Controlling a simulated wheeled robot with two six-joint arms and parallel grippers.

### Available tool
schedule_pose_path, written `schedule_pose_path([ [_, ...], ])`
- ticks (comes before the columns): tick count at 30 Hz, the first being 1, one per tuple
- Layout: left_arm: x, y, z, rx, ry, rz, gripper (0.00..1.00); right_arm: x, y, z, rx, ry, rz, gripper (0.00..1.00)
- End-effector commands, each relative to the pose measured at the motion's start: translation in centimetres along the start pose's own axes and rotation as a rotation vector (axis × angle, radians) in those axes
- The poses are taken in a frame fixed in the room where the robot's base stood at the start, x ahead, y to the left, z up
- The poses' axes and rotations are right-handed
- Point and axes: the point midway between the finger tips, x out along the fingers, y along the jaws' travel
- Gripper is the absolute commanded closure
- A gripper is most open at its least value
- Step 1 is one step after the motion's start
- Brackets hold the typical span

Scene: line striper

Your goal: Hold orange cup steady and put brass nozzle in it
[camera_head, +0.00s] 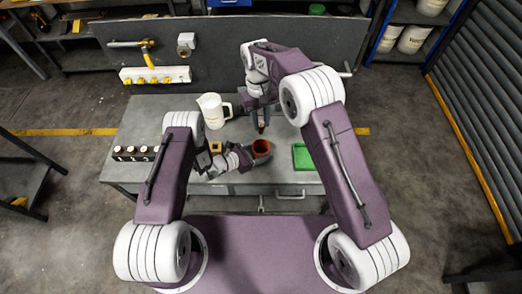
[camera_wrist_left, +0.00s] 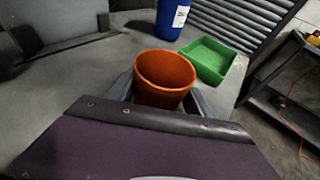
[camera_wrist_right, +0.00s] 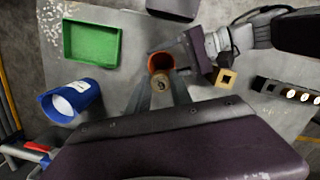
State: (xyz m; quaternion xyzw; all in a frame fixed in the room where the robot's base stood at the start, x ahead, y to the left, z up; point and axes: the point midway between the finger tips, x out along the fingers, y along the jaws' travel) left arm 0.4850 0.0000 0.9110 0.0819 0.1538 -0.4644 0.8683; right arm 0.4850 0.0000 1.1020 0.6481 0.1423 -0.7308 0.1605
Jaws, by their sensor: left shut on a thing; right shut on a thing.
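The orange cup (camera_head: 261,147) stands upright on the grey workbench. It shows large in the left wrist view (camera_wrist_left: 165,72), with an open, empty-looking inside. My left gripper (camera_head: 252,154) is shut on the cup, one finger on each side of it (camera_wrist_left: 160,98). The brass nozzle (camera_wrist_right: 161,85) is between the fingertips of my right gripper (camera_wrist_right: 161,92), which is shut on it. In the head view the nozzle (camera_head: 262,128) hangs below the right gripper (camera_head: 262,122), just behind the cup. In the right wrist view the cup (camera_wrist_right: 160,63) appears just beyond the nozzle; their height gap is unclear.
A green tray (camera_head: 305,157) lies right of the cup. A blue container (camera_wrist_right: 72,101) stands nearby, hidden in the head view. A white pitcher (camera_head: 213,111) is at back left. A yellow square block (camera_wrist_right: 225,78) and a black rack (camera_head: 135,153) sit on the left.

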Motion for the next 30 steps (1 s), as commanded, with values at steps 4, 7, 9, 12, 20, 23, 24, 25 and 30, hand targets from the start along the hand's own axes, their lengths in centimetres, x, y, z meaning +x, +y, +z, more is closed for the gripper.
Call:
schedule_pose_path([
  [4,0.0,0.0,0.0,0.0,-0.001,0.0,0.81,1.1,0.0,-0.1,0.0,-0.002,0.0,1.0],
  [7,0.0,0.0,0.0,0.0,-0.001,0.0,0.81,1.8,0.0,-0.2,0.0,-0.002,0.0,1.0],
  [9,0.0,0.0,0.0,0.0,-0.001,0.0,0.81,2.3,0.0,-0.2,0.0,-0.002,0.0,1.0],
  [12,0.0,0.0,0.0,0.0,-0.001,0.0,0.81,3.0,0.0,-0.3,0.0,-0.002,0.0,1.0],
  [20,0.0,0.0,0.0,0.0,-0.001,0.0,0.81,4.8,0.0,-0.5,0.0,-0.002,0.0,1.0],
  [23,0.0,0.0,0.0,0.0,-0.001,0.0,0.81,5.5,0.0,-0.6,0.0,-0.002,0.0,1.0],
  [24,0.0,0.0,0.0,0.0,-0.001,0.0,0.81,5.8,0.0,-0.7,0.0,-0.002,0.0,1.0],
  [25,0.0,0.0,0.0,0.0,-0.001,0.0,0.81,6.0,0.0,-0.7,0.0,-0.002,0.0,1.0],
  [30,0.0,0.0,0.0,0.0,-0.001,0.0,0.81,7.2,0.0,-0.8,0.0,-0.002,0.0,1.0],
])
